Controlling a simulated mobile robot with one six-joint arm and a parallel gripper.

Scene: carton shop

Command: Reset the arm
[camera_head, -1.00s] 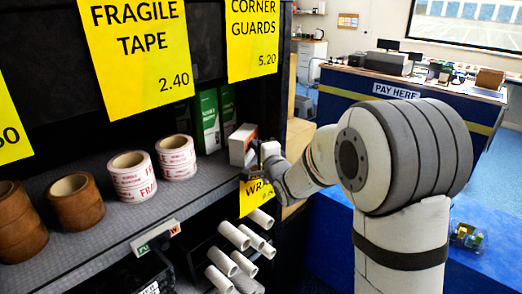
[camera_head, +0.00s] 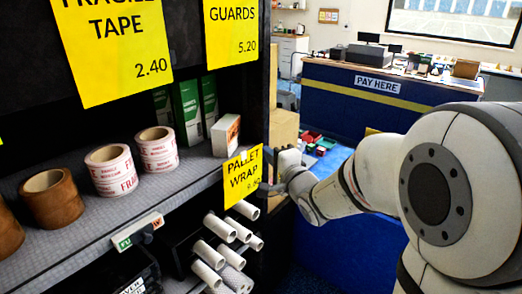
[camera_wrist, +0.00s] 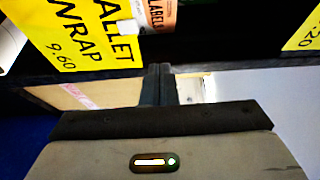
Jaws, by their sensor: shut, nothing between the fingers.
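My gripper (camera_wrist: 160,84) shows in the wrist view with its dark fingers together and nothing between them. In the head view my gripper (camera_head: 270,163) is small and partly hidden at the right end of the shelf, just past the yellow pallet wrap sign (camera_head: 243,174). That sign also shows rotated at the upper left of the wrist view (camera_wrist: 75,30). My gripper is apart from the small white box (camera_head: 225,135) on the shelf.
The shelf (camera_head: 190,182) holds rolls of fragile tape (camera_head: 111,170), brown tape (camera_head: 53,198) and green boxes (camera_head: 188,112). White tubes (camera_head: 218,228) stick out below. The blue pay counter (camera_head: 340,104) stands behind, with blue floor in front of it.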

